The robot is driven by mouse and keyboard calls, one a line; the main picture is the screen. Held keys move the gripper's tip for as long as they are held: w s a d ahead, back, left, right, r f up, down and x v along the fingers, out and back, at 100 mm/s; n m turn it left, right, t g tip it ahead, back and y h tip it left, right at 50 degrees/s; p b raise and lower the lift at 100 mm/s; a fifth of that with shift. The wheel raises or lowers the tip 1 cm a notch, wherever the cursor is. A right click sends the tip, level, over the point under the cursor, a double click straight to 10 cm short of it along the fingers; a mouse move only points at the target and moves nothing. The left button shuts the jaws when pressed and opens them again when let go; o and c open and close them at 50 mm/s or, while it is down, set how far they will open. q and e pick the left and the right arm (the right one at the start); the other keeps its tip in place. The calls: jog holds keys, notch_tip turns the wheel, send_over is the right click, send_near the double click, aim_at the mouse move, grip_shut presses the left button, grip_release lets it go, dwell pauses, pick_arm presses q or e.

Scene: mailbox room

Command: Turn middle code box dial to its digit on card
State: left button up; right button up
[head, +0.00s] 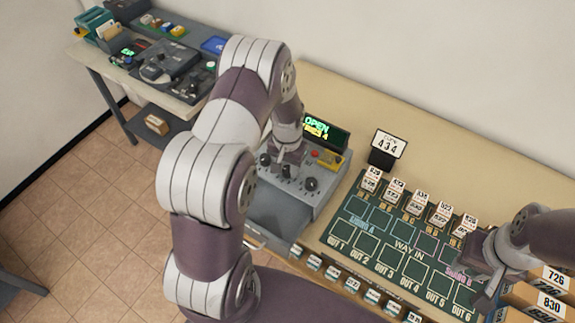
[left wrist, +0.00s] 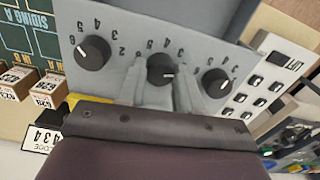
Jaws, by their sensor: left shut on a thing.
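The code box (head: 300,196) stands on the long table with three black dials in a row. My left gripper (head: 286,165) comes down over it from above. In the left wrist view its two fingers are shut on the sides of the middle dial (left wrist: 160,68), whose white mark points right in that picture. The outer dials (left wrist: 92,52) (left wrist: 216,82) are clear of the fingers. The digits around the middle dial are partly hidden by the fingers.
A lit display (head: 325,127) behind the box shows green OPEN and a yellow line below. The dark sorting board (head: 395,240) lies to the right, with several numbered blocks (head: 419,200) along its back. A side table (head: 150,80) with tools stands at the far left.

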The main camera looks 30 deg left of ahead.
aim_at(288, 169)
pick_arm(q)
jog(key=n, duration=0.6)
jog(key=shift+n+b, duration=0.3)
dwell(0.4)
jog(key=o, duration=1)
jog(key=shift+o, duration=0.2)
notch_tip(288, 169, up, 13)
jog(key=b, duration=0.2)
jog(key=shift+b, duration=0.4)
jog(key=shift+f, duration=0.1)
